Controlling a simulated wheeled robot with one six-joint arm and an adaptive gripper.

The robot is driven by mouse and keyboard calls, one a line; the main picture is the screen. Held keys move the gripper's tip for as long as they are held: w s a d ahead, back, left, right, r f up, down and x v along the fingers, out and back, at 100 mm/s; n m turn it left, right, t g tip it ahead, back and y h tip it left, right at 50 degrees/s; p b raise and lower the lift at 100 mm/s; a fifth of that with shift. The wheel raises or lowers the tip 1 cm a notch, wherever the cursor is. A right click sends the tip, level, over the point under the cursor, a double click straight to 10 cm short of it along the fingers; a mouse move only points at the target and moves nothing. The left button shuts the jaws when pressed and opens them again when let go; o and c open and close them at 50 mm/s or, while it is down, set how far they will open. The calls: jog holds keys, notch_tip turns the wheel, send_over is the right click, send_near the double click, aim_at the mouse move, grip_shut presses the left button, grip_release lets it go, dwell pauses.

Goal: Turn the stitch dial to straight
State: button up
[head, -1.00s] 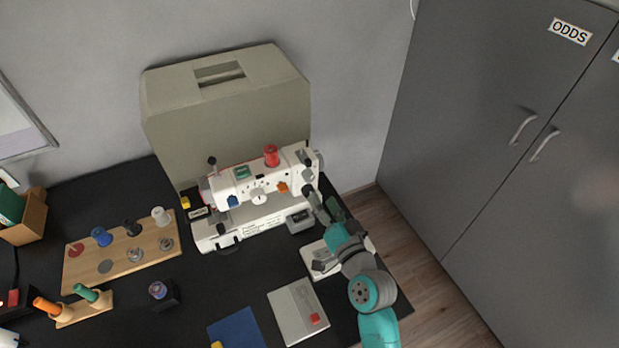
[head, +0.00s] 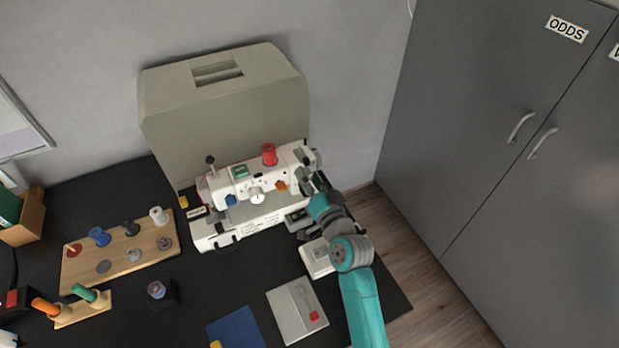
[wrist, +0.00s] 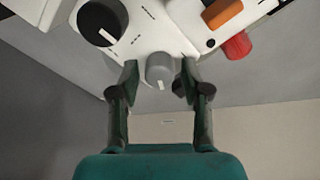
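The white sewing machine (head: 245,208) stands on the black desk, with a red spool (head: 269,154) on top. In the wrist view, a grey round knob (wrist: 160,66) with a white mark sits between my fingertips. A larger black dial (wrist: 98,18) with a white pointer line is up and left of it, with small print around it too small to read. I cannot tell which of the two is the stitch dial. My gripper (wrist: 160,75) is open, with a finger on each side of the grey knob and small gaps. In the head view my gripper (head: 308,188) is at the machine's right end.
An orange lever (wrist: 222,12) and a red knob (wrist: 237,46) are near my right finger. The beige machine cover (head: 225,110) stands behind. Grey cabinets stand right.

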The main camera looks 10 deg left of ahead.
grip_shut()
jog(key=shift+n, duration=0.4)
jog(key=n, duration=1.1)
jog(key=shift+n, duration=0.3)
jog(key=shift+o, duration=1.9)
grip_release()
